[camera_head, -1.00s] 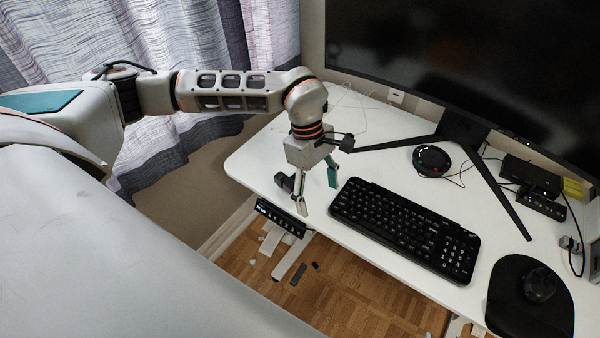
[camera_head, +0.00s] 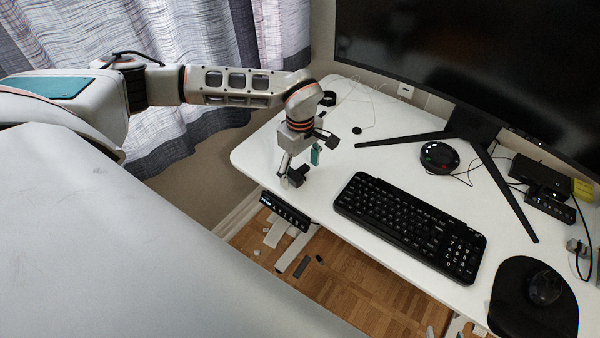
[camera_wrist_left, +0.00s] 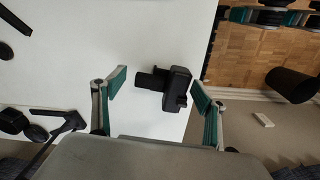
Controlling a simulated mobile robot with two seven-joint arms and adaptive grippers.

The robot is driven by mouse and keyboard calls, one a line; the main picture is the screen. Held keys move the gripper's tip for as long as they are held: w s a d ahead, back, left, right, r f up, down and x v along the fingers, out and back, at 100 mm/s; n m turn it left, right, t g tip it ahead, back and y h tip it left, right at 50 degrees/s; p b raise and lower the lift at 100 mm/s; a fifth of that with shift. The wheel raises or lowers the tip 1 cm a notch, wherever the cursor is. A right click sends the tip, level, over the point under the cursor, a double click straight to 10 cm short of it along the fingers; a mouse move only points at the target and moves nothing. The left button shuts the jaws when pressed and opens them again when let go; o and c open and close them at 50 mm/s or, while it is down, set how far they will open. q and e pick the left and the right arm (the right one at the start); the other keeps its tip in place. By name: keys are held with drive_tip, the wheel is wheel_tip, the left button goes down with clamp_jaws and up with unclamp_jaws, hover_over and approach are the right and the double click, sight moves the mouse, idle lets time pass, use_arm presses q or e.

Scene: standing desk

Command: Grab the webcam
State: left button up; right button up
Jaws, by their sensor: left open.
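The webcam (camera_head: 298,175) is a small black device at the left front edge of the white desk (camera_head: 262,150). In the left wrist view the webcam (camera_wrist_left: 179,88) lies between my two spread fingers, nearer the right one. My left gripper (camera_head: 300,168) is open, with its fingers pointing down at the webcam. It also shows in the left wrist view (camera_wrist_left: 160,85), with teal pads on the fingers. No grip on the webcam shows. The near finger partly covers the webcam in the head view. My right gripper is out of view.
A black keyboard (camera_head: 410,225) lies right of the gripper. The monitor stand (camera_head: 505,190) and a round black device (camera_head: 439,157) are behind it. A mouse (camera_head: 545,287) rests on a pad at right. A control panel (camera_head: 285,211) hangs under the desk edge.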

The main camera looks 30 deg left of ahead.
use_arm(q)
drive_tip(key=c, duration=1.3)
